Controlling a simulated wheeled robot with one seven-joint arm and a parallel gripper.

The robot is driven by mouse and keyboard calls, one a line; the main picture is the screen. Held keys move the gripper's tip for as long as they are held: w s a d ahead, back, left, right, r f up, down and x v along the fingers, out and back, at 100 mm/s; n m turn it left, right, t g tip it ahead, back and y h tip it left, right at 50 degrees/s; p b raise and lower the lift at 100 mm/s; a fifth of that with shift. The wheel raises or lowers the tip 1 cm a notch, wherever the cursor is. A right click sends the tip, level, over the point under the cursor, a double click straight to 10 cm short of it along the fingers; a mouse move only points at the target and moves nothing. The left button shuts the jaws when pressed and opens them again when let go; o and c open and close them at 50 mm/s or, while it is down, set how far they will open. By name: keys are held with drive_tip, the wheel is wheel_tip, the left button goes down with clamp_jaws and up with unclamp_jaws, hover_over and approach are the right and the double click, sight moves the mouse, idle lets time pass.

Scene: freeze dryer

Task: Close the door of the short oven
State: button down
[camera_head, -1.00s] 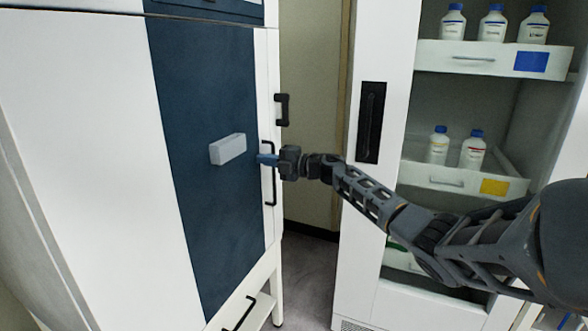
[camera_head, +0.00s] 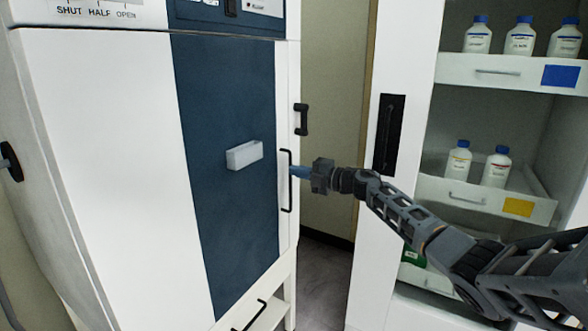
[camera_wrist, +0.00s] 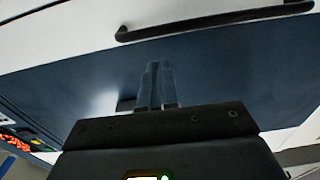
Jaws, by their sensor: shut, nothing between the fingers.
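The short oven is a white cabinet (camera_head: 95,170) on the left, with a dark blue front panel (camera_head: 235,220). The panel carries a pale block-shaped handle (camera_head: 244,155). In the head view the door looks flush under the control panel, with no clear gap. My gripper (camera_head: 296,171) is beside the front's right edge, at a thin black bar handle (camera_head: 287,195). Its blue fingers are together and empty. In the wrist view the fingers (camera_wrist: 157,85) lie in front of the blue surface. I cannot tell if they touch it.
A white cabinet with open shelves (camera_head: 485,190) and several blue-capped bottles (camera_head: 519,38) stands on the right. Its black handle (camera_head: 388,135) faces my arm. A narrow floor gap (camera_head: 325,265) lies between the two. A lower black handle (camera_head: 250,315) is under the oven.

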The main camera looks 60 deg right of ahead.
drive_tip(key=s, duration=0.8)
drive_tip(key=shift+s+d, duration=0.15)
drive_tip(key=w+a+m+t+y, duration=0.25)
drive_tip(key=w+a, duration=0.35)
drive_tip(key=a, duration=0.7)
drive_tip(key=s+a+m+t+h, duration=0.15)
drive_tip(key=a+m, duration=0.25)
drive_tip(key=a, duration=0.5)
drive_tip(key=s+a+f+m+t+h, duration=0.1)
drive_tip(key=a+m+h, duration=0.25)
drive_tip(key=a, duration=0.55)
drive_tip(key=s+a+m+t+h, duration=0.1)
drive_tip(key=a+m, duration=0.3)
drive_tip(key=a, duration=0.5)
drive_tip(key=s+a+f+m+g+h, duration=0.1)
drive_tip(key=s+a+f+m+g, duration=0.15)
drive_tip(key=s+a, duration=0.5)
drive_tip(key=s+a+f+m+g+h, duration=0.15)
drive_tip(key=s+a+f+m, duration=0.25)
drive_tip(key=s, duration=0.6)
drive_tip(key=s+d+r+n+g+y, duration=0.1)
drive_tip(key=s+g+y, duration=0.3)
drive_tip(key=s, duration=1.6)
drive_tip(key=shift+s+d+r+n+g+y, duration=0.15)
drive_tip(key=shift+s+d+n+g+y, duration=0.25)
drive_tip(key=shift+g, duration=0.2)
